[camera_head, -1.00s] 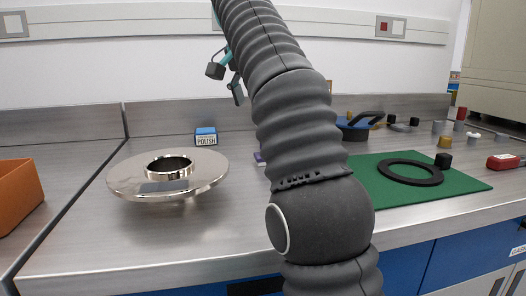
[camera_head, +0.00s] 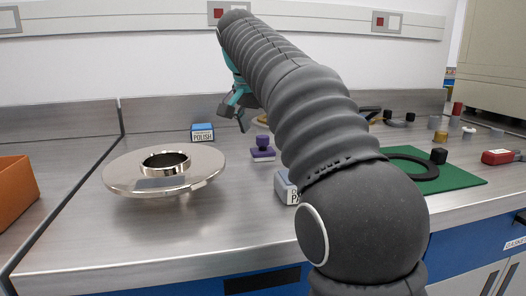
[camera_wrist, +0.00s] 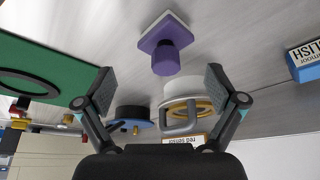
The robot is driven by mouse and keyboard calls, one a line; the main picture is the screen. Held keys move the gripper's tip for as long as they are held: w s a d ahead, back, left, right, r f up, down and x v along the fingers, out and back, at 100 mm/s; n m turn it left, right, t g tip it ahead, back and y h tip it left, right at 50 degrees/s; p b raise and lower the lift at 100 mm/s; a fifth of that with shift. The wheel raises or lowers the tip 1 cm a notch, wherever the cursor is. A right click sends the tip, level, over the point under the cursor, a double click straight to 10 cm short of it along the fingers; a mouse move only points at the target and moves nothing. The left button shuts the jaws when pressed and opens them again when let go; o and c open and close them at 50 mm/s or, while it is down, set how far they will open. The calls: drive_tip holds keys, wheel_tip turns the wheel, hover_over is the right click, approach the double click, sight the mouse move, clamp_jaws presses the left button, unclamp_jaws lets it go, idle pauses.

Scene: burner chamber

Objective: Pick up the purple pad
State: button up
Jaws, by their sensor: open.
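The purple pad (camera_head: 262,149) has a knob on a flat square base. It sits on the metal bench between the shiny flanged disc and my arm. In the wrist view the purple pad (camera_wrist: 166,45) is at the top middle, beyond and between my fingertips. My gripper (camera_head: 234,112) is above the bench, up and to the left of the pad in the head view. In the wrist view my gripper (camera_wrist: 160,85) has its two fingers spread wide with nothing between them.
A shiny disc (camera_head: 115,178) and a blue polish box (camera_head: 203,132) are left of the pad. Another box (camera_head: 284,187) is partly behind my arm. A green mat (camera_head: 462,180) with a black ring lies right. An orange bin (camera_head: 15,195) stands far left.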

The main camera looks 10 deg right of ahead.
sight(264, 136)
drive_tip(key=x, duration=0.5)
drive_tip(key=shift+a, duration=0.15)
drive_tip(key=c, duration=1.5)
